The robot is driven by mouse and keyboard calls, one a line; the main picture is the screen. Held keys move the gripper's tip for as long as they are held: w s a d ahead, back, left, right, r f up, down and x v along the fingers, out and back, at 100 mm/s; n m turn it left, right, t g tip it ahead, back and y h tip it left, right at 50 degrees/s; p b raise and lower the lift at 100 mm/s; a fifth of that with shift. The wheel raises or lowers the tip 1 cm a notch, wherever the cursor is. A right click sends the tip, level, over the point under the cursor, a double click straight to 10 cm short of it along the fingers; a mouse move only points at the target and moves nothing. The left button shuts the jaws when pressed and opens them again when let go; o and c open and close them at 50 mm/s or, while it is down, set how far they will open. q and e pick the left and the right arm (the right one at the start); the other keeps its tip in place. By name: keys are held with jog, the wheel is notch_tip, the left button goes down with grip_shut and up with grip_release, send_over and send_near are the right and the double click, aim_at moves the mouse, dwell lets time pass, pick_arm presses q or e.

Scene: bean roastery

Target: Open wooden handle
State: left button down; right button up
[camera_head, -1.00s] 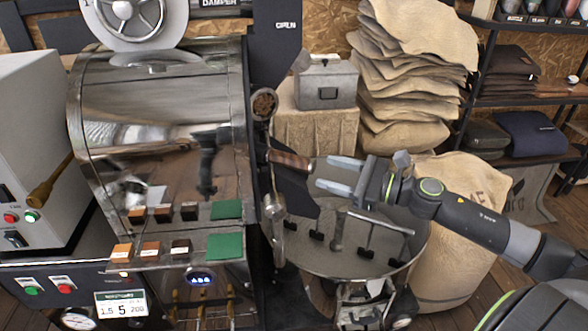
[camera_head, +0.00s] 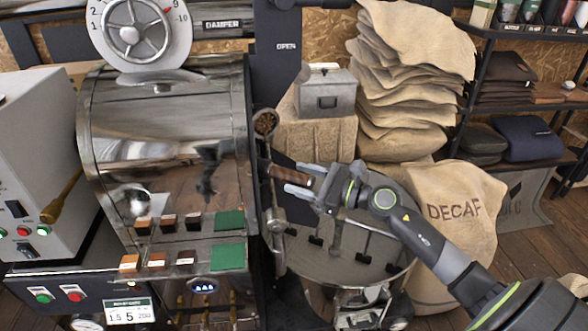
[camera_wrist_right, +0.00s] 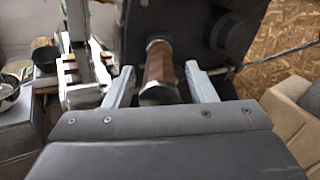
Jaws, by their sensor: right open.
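The wooden handle (camera_head: 290,174) sticks out to the right from the front of the roaster drum, above the round cooling tray. My right gripper (camera_head: 287,177) reaches in from the right, and its open fingers lie around the handle. In the right wrist view the brown wooden handle (camera_wrist_right: 158,72) with its metal end cap lies between the two grey fingers (camera_wrist_right: 162,88). Gaps show on both sides, so the fingers do not seem to grip it. My left gripper is not in view.
The steel roaster drum (camera_head: 165,140) fills the left middle. The round cooling tray (camera_head: 345,262) with stirring arms lies below my right gripper. A grey metal box (camera_head: 326,95), stacked sacks (camera_head: 410,70) and a DECAF sack (camera_head: 455,205) stand behind and to the right.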

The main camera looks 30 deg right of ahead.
jog(key=shift+p+x, duration=0.3)
jog(key=shift+x, duration=0.8)
jog(key=shift+c, duration=0.2)
grip_shut()
